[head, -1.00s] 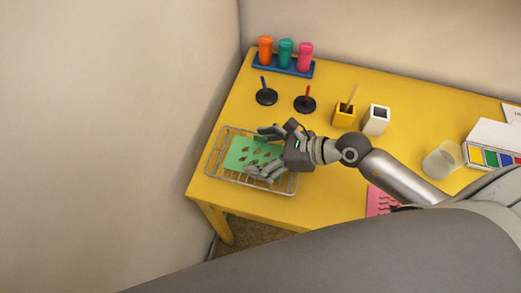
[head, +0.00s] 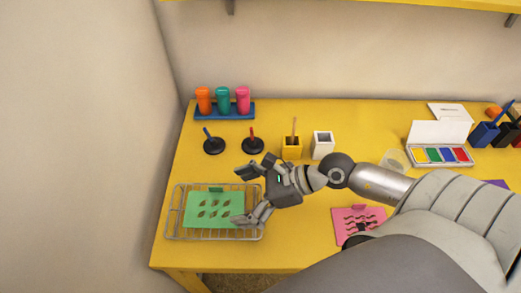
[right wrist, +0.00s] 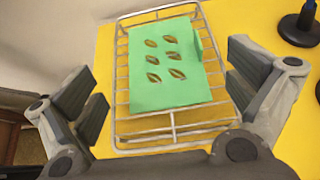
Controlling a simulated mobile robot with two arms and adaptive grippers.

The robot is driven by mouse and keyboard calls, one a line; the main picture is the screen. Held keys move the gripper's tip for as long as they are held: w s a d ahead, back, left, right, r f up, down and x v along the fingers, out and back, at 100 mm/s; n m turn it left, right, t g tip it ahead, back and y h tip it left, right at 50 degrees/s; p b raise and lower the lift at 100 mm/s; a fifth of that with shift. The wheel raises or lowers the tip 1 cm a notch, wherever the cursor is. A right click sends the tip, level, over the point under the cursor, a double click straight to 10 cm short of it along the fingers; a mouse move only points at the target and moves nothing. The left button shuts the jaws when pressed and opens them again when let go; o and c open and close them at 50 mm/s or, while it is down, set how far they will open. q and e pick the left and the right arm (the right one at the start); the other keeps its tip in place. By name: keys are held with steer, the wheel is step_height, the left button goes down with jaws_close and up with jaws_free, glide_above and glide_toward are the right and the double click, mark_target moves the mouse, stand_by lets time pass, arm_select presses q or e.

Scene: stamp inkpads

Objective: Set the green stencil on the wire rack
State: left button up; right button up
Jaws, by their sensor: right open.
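The green stencil (head: 213,209) with leaf-shaped cutouts lies flat on the wire rack (head: 175,222) at the table's left end. In the right wrist view the stencil (right wrist: 166,84) rests on the rack's wires, with the rack (right wrist: 123,60) showing around it. My right gripper (head: 243,195) is open and empty, to the right of the stencil and partly over the rack's right end. In the right wrist view the open fingers (right wrist: 165,95) stand apart on either side, with nothing between the pads. My left gripper is not in view.
A pink stencil (head: 352,222) lies on the yellow table (head: 300,245) right of the rack. Two black-based stamps (head: 214,146), a yellow holder (head: 291,149), a white holder (head: 323,146) and a blue rack of bottles (head: 225,112) stand behind. A paint box (head: 441,154) is farther right.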

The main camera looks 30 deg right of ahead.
steer(key=shift+v, duration=2.75)
